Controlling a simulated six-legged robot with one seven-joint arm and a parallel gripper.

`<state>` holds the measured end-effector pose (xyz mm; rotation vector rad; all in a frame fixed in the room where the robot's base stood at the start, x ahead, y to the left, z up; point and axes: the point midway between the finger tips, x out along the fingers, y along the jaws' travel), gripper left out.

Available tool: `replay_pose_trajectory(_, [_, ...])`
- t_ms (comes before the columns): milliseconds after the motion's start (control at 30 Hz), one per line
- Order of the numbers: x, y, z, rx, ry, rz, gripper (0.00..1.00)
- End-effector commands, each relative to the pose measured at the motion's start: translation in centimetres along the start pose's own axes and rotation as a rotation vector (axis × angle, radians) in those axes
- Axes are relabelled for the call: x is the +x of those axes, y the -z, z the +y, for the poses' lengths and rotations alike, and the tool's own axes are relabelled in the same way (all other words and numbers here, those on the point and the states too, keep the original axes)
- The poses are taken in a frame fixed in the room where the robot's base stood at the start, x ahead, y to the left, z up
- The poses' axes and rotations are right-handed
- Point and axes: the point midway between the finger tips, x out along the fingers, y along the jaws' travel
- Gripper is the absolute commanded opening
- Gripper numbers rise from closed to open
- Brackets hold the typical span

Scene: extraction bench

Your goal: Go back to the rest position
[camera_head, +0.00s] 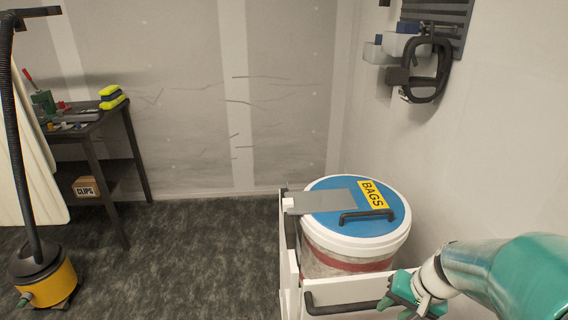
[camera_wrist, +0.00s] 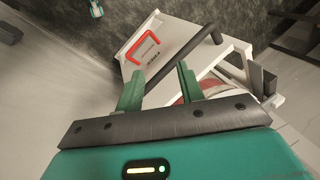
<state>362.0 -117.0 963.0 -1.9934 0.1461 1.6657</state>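My gripper (camera_head: 398,291) is at the lower right of the head view, beside the front right of a white drawer unit (camera_head: 345,291). In the wrist view, its two green fingers (camera_wrist: 158,72) stand apart with nothing clamped between them. A black bar handle (camera_wrist: 185,57) on the white unit shows just beyond and between the fingers. I cannot tell whether a finger touches it. The handle also shows in the head view (camera_head: 345,308), left of the gripper.
A wall rack with a black clamp (camera_head: 428,72) is above right. A dark workbench (camera_head: 90,125) and yellow vacuum (camera_head: 45,280) stand left. The middle floor is clear.

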Motion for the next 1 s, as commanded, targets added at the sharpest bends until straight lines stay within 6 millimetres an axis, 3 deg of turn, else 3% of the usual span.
replay_pose_trajectory(33, [-1.2,-0.6,-1.7,-0.058,-0.020,0.018,0.38])
replay_pose_trajectory(200, [-4.6,-3.1,-5.9,-0.210,-0.086,0.071,0.38])
replay_pose_trajectory(500, [-10.2,-8.2,-10.7,-0.439,-0.164,0.219,0.38])
replay_pose_trajectory(700, [-12.3,-10.3,-11.7,-0.514,-0.181,0.293,0.38])
replay_pose_trajectory(1000, [-12.6,-10.6,-11.8,-0.522,-0.185,0.305,0.38])
